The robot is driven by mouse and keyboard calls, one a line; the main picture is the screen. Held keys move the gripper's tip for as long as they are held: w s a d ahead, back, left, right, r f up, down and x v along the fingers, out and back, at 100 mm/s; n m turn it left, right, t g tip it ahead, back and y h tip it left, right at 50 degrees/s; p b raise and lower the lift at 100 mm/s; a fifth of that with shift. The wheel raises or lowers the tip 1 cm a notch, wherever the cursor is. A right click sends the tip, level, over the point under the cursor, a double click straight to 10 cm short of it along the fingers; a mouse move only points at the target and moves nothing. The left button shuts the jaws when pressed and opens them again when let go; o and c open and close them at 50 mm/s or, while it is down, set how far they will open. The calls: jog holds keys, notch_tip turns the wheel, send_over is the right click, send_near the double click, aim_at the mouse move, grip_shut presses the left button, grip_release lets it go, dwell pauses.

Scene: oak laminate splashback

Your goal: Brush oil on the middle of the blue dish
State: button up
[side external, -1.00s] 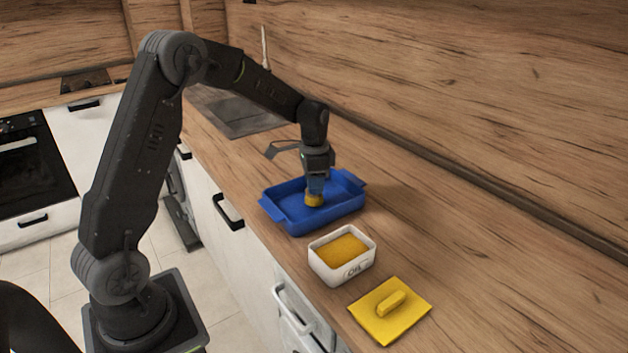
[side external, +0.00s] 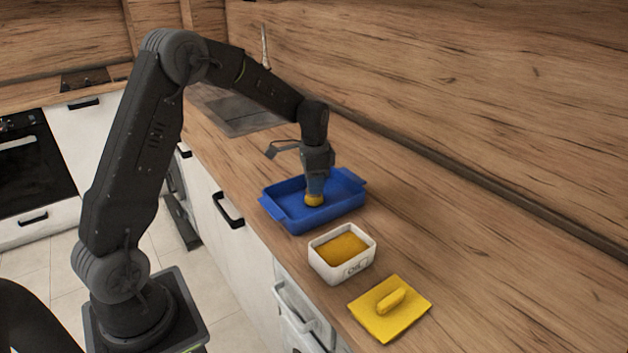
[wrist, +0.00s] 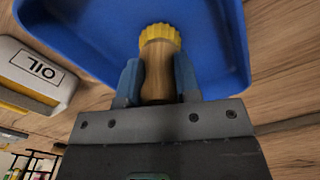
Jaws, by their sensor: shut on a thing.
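The blue dish (side external: 345,196) is a rectangular tray with two handles on the counter; it also fills the upper part of the wrist view (wrist: 95,30). My gripper (side external: 315,186) is over the dish, pointing down, and is shut on a brush. The brush has a wooden handle (wrist: 158,75) and a yellow head (wrist: 160,35). In the side view the yellow head (side external: 314,200) is low inside the dish, near its middle. Whether the bristles touch the dish floor is hard to tell. The white oil box (side external: 340,267) is open, holds yellow-orange oil, and also shows in the wrist view (wrist: 35,75).
A yellow lid (side external: 390,308) with a raised handle lies on the counter in front of the oil box. A sink (side external: 235,112) is behind the dish. The counter right of the dish is clear up to the splashback (side external: 480,110).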

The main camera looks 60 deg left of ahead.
jog(key=shift+f, duration=0.2)
jog(key=shift+w+a, duration=0.1)
jog(key=shift+w, duration=0.95)
jog(key=shift+w, duration=0.1)
jog(key=shift+w, duration=0.95)
jog(key=shift+f, duration=0.1)
jog(key=shift+w+a, duration=0.15)
jog(key=shift+w, duration=0.9)
jog(key=shift+s, duration=0.1)
jog(key=shift+s, duration=0.95)
